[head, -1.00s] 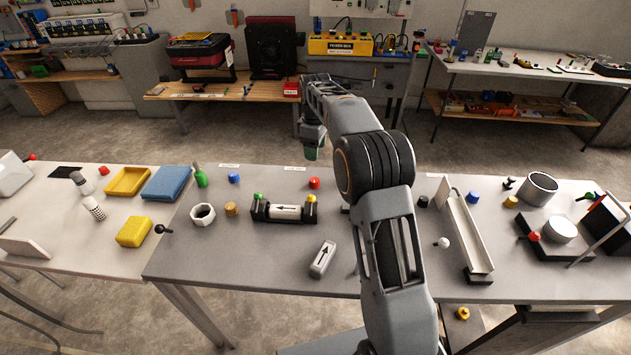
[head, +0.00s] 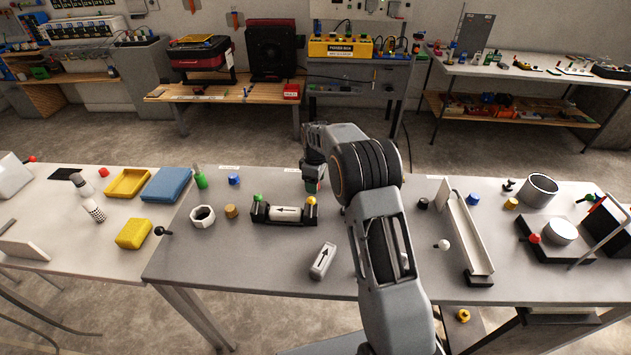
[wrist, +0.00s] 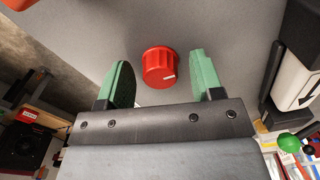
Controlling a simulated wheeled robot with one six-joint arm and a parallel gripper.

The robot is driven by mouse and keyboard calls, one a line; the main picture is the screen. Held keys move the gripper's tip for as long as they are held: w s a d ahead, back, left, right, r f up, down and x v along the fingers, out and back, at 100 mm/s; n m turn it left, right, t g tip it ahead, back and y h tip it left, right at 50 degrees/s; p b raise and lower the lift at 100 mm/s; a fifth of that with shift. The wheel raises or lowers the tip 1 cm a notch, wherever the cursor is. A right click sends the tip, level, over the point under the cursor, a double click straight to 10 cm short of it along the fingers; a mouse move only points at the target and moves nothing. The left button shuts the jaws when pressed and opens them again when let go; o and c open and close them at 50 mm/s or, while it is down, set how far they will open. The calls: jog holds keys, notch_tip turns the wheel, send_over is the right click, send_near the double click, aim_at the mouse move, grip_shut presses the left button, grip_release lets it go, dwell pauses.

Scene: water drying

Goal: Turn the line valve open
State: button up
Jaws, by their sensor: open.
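The red ribbed valve knob (wrist: 159,68) has a white pointer mark on its face, towards the lower right in the wrist view. It stands on the grey table (head: 210,262). My gripper (wrist: 160,62) is open, with one green finger on each side of the knob and gaps visible on both sides. I cannot tell how far the fingertips are above the table. In the head view my gripper (head: 312,185) is over the knob's place behind the cartridge holder and mostly hides it.
The black cartridge holder (head: 258,213) with a white arrow-marked cartridge (head: 286,213) and green and yellow caps is close by. Another arrow-marked cartridge (head: 323,260) lies in front. A white ring (head: 202,216) and a long tray (head: 463,230) stand further off.

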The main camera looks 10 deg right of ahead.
jog(key=shift+c, duration=0.3)
jog(key=c, duration=0.9)
jog(key=shift+o, duration=0.2)
jog(key=m, duration=0.8)
jog(key=shift+m, duration=0.4)
jog(key=m, duration=0.4)
jog(key=shift+a+p, duration=0.1)
jog(key=shift+p, duration=0.2)
jog(key=shift+m, duration=2.5)
